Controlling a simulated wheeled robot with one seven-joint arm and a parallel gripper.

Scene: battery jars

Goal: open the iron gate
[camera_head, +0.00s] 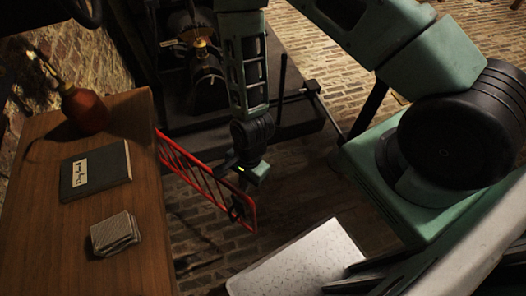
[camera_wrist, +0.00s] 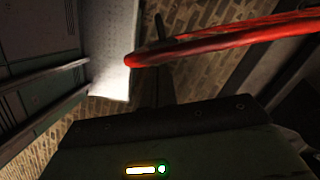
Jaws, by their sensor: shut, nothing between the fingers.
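The iron gate (camera_head: 201,166) is a low red lattice frame. It runs from the table's right edge toward the lower right in the head view. A dark fitting (camera_head: 238,209) sits near its free end. I cannot tell how far the gate is swung. My gripper (camera_head: 228,163) hangs just above and beside the gate's upper rail, at the right part of it. It is shut and holds nothing. Whether it touches the rail is unclear. In the wrist view a red rail of the gate (camera_wrist: 225,42) crosses the top, beyond my gripper's body; the fingertips are hard to make out there.
Dark machinery (camera_head: 205,75) stands on a platform behind. A pale patterned panel (camera_head: 300,265) lies at front. Brick floor shows between.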

